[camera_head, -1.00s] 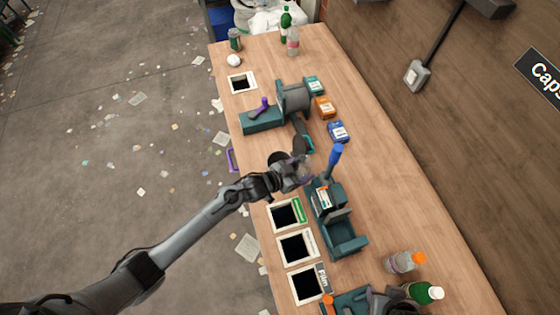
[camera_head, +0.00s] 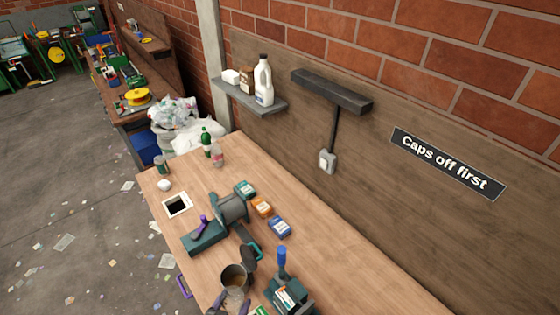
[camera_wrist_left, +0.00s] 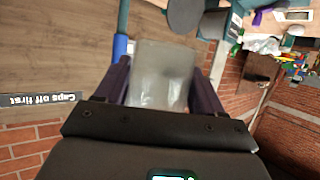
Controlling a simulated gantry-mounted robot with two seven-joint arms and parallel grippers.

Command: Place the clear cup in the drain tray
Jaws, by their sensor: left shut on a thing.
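A clear cup (camera_wrist_left: 162,75) stands between the two dark purple fingers of my left gripper (camera_wrist_left: 160,85) in the left wrist view, and the gripper is shut on it. In the head view my left gripper (camera_head: 231,304) shows only at the bottom edge, with the cup (camera_head: 234,296) between its fingers. Just beyond it is a dark grey round vessel (camera_head: 238,277); whether they touch I cannot tell. I cannot make out the drain tray in the views now. My right gripper is not in view.
A teal stand with a blue handle (camera_head: 281,262) is right of the gripper. The wooden bench (camera_head: 330,265) is clear at right.

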